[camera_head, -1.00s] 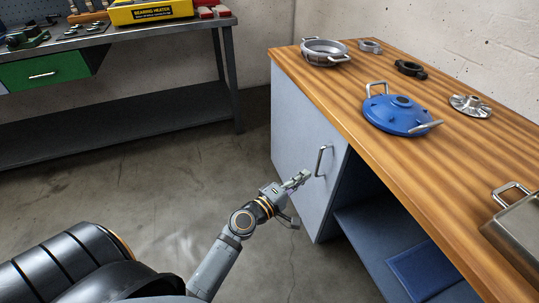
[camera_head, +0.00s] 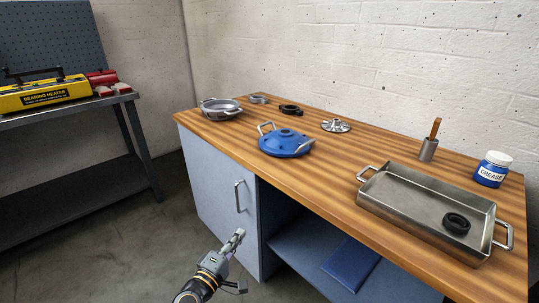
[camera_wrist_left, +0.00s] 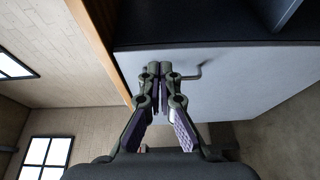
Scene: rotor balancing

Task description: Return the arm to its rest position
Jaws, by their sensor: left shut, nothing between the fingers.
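My left gripper (camera_head: 236,240) is in front of the grey cabinet door (camera_head: 212,186), below the wooden worktop, in the head view. Its fingers are together with nothing between them. In the wrist view the left gripper (camera_wrist_left: 160,72) points toward the pale door panel (camera_wrist_left: 228,75), and the door's handle (camera_wrist_left: 198,70) shows just right of the fingertips. In the head view the door handle (camera_head: 239,196) is above the fingertips, and the door looks closed. My right gripper is not in view.
The worktop (camera_head: 335,175) holds a blue cover (camera_head: 286,143), a grey housing (camera_head: 220,109), a metal hub (camera_head: 336,126), a steel tray (camera_head: 400,196) with a black ring, and a grease jar (camera_head: 493,169). An open shelf (camera_head: 305,250) holds a blue panel. A bearing heater (camera_head: 40,95) stands on the left bench.

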